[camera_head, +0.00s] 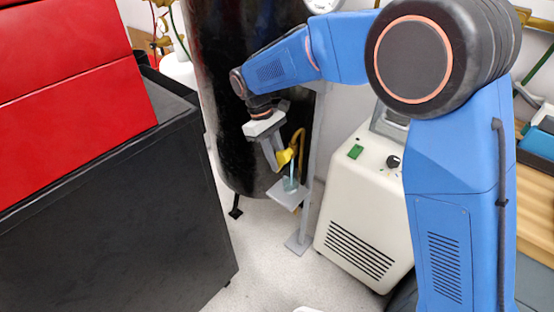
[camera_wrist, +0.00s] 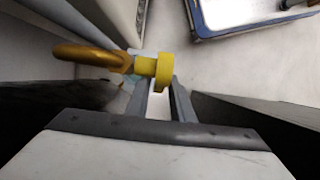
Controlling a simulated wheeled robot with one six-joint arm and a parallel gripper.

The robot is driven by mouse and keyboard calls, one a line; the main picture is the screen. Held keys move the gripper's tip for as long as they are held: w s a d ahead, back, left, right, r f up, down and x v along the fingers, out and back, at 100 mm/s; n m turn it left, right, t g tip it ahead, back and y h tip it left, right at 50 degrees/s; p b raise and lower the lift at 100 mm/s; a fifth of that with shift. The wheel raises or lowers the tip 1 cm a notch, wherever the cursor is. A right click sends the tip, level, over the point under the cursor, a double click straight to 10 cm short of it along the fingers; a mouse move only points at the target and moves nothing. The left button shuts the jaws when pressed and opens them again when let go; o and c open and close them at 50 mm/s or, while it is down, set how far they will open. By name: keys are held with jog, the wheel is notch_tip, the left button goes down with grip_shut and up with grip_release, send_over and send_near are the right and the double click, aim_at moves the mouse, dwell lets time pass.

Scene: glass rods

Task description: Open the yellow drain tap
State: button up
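The yellow drain tap (camera_head: 284,157) sits on a curved brass pipe (camera_head: 298,145) beside the black tank, above a small grey shelf. In the wrist view, the tap's yellow handle (camera_wrist: 164,72) is at my fingertips and overlaps the space between them. The brass pipe (camera_wrist: 92,56) comes in from the left. My gripper (camera_head: 277,158) reaches down to the tap from the upper left. In the wrist view, the two fingers of my gripper (camera_wrist: 162,88) stand a little apart. I cannot tell whether they press on the handle.
A glass vessel (camera_head: 290,184) stands on the grey shelf (camera_head: 287,197) under the tap. The black tank (camera_head: 222,90) is close behind my gripper. A cream machine (camera_head: 350,210) stands right, and a black cabinet (camera_head: 110,215) left.

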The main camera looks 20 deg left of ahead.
notch_tip(320, 180, up, 10)
jog(key=shift+f, duration=0.15)
dwell(0.3)
